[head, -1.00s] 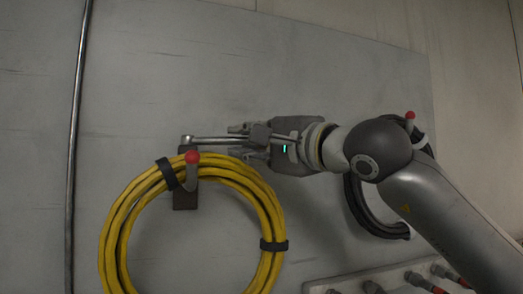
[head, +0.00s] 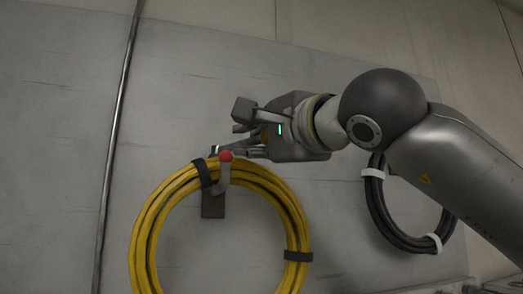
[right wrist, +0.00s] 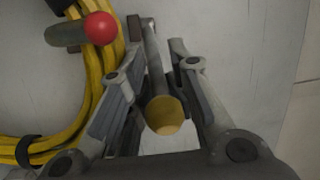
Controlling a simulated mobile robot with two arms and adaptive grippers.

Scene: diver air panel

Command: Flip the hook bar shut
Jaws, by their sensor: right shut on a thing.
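The hook bar is a slim grey metal rod with a yellow round end (right wrist: 165,116), seen in the right wrist view. It runs from a dark mount above the hook to between my fingers. My right gripper (head: 241,130) is shut on the bar, just above and right of the hook; its two fingers flank the bar in the right wrist view (right wrist: 155,92). In the head view the gripper hides most of the bar. The hook ends in a red ball (head: 226,156), and a yellow hose coil (head: 143,225) hangs on it. My left gripper is not in view.
A black hose coil (head: 379,215) with white ties hangs on the panel (head: 190,80) to the right, below my right arm. A vertical pipe (head: 117,130) runs at the left.

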